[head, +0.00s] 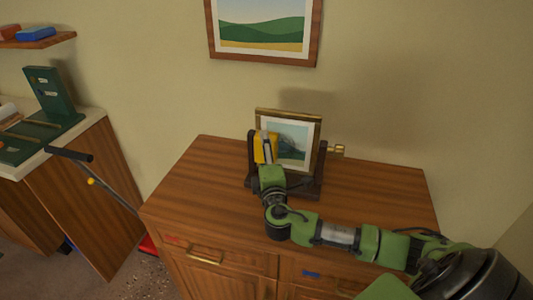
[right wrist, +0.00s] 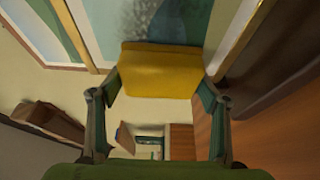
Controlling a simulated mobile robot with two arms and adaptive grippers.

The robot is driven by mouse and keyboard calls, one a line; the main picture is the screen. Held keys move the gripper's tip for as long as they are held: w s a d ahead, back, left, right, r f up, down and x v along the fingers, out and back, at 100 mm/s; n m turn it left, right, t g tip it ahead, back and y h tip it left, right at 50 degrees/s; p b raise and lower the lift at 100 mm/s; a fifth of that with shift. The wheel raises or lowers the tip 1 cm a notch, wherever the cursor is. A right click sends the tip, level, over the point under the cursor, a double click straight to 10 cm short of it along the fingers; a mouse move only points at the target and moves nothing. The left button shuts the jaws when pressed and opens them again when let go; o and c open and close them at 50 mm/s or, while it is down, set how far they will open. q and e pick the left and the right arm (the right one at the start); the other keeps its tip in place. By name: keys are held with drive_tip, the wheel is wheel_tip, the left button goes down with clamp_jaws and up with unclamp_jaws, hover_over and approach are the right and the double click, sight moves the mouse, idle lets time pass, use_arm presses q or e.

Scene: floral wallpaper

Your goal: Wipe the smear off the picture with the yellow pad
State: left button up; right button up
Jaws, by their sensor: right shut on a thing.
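The gold-framed picture (head: 288,112) stands on a dark easel-like stand (head: 305,190) on the wooden cabinet. A dark grey smear (head: 292,138) lies across the middle of its image; it shows as a speckled grey patch (right wrist: 160,18) in the right wrist view. My right gripper (right wrist: 158,84) is shut on the yellow pad (right wrist: 158,66), one finger at each end. In the head view the pad (head: 262,147) is before the picture's left part. Whether it touches the picture, I cannot tell. My left gripper is not in view.
The cabinet top (head: 385,190) is clear around the stand. A brass knob (head: 336,148) sticks out at the stand's right. A landscape painting (head: 262,30) hangs above. At the left is a bench with a green fixture (head: 45,100), and a shelf (head: 40,40).

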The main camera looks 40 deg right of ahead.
sight(278, 142)
wheel_tip(278, 142, up, 2)
drive_tip(key=shift+r+p, duration=0.1)
drive_tip(key=shift+p, duration=0.45)
drive_tip(key=shift+s+d, duration=1.5)
drive_tip(key=shift+s, duration=0.3)
drive_tip(key=shift+s+d, duration=2.25)
drive_tip(key=shift+s, duration=0.3)
drive_tip(key=shift+w+a+b, duration=0.2)
drive_tip(key=shift+w+a, duration=1.7)
drive_tip(key=shift+w, duration=0.3)
drive_tip(key=shift+w+a+b, duration=0.15)
drive_tip(key=shift+w+a, duration=1.7)
drive_tip(key=shift+w, duration=0.3)
drive_tip(key=shift+s+a+p, duration=0.3)
drive_tip(key=shift+s+a, duration=1.15)
drive_tip(key=shift+a, duration=0.2)
drive_tip(key=shift+s+a, duration=0.55)
drive_tip(key=shift+a, duration=0.1)
drive_tip(key=shift+s+a, duration=1)
drive_tip(key=shift+a, duration=0.15)
